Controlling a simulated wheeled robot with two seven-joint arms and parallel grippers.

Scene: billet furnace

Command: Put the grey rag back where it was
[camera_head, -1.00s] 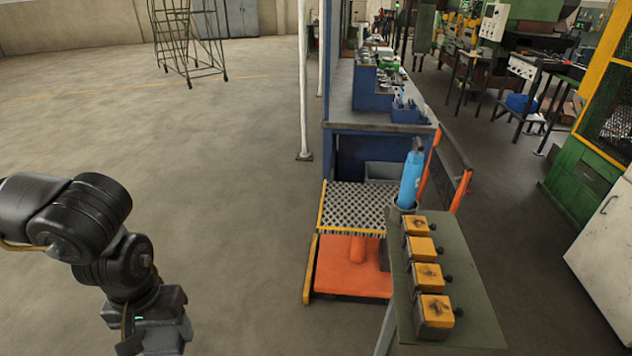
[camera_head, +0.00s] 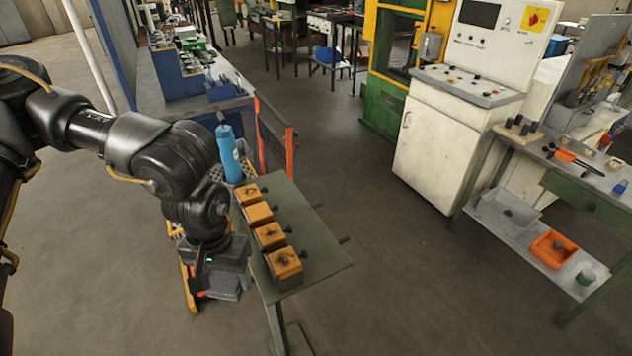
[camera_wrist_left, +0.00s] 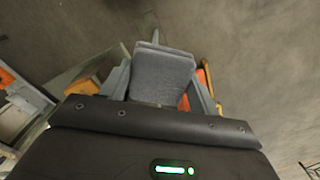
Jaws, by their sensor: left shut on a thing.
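The grey rag (camera_wrist_left: 162,75) is a folded grey cloth held between the fingers of my left gripper (camera_wrist_left: 160,90) in the left wrist view. In the head view my left gripper (camera_head: 222,282) is low, just left of the green table with the yellow blocks, with the rag (camera_head: 230,287) partly hidden at its fingers. The gripper is shut on the rag, which hangs clear of the tabletop. My right gripper is out of view.
A narrow green table (camera_head: 313,247) carries several yellow blocks (camera_head: 268,236) and stands close to my left gripper. A white control cabinet (camera_head: 445,150) and a workbench (camera_head: 545,165) with trays are at right. Open floor (camera_head: 420,290) lies between.

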